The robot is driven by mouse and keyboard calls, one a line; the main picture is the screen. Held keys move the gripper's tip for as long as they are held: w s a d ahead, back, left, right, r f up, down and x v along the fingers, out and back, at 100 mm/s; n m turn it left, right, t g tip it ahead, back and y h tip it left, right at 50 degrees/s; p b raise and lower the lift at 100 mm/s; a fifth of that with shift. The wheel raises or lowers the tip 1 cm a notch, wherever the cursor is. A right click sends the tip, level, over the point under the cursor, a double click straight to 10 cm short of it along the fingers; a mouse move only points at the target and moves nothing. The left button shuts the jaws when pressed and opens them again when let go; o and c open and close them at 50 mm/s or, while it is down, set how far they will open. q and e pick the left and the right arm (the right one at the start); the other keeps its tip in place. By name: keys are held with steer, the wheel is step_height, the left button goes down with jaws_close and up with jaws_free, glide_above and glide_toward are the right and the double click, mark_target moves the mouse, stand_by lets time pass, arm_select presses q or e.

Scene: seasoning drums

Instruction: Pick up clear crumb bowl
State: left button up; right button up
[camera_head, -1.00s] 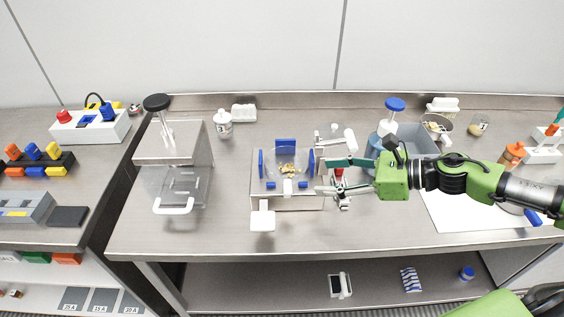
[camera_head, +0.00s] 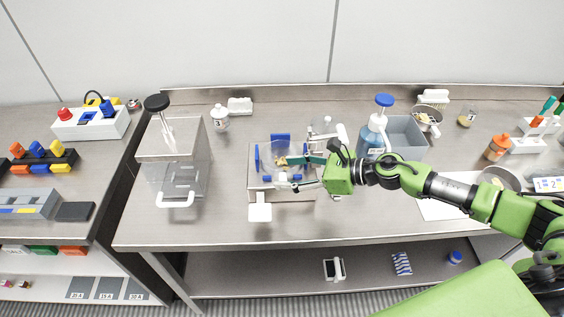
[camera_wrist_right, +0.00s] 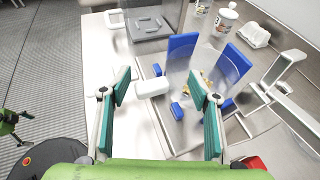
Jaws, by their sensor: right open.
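The clear crumb bowl (camera_head: 268,156) sits on a metal stand (camera_head: 256,190) between blue posts, with yellowish crumbs in it. In the right wrist view the see-through bowl (camera_wrist_right: 205,68) shows between the blue posts, partly behind a fingertip. My right gripper (camera_head: 293,173) is open and reaches in from the right at the bowl. In the wrist view its fingers (camera_wrist_right: 160,85) are spread wide, with the right finger overlapping the bowl. I cannot tell whether it touches. My left gripper is not in view.
A blue-capped bottle (camera_head: 374,128) and a grey bin (camera_head: 408,133) stand behind my right arm. A small white jar (camera_head: 219,120) is at the back. The front counter is clear.

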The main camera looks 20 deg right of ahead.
mark_target(278, 173)
steer(key=p+x, duration=0.1)
steer(key=x, duration=0.3)
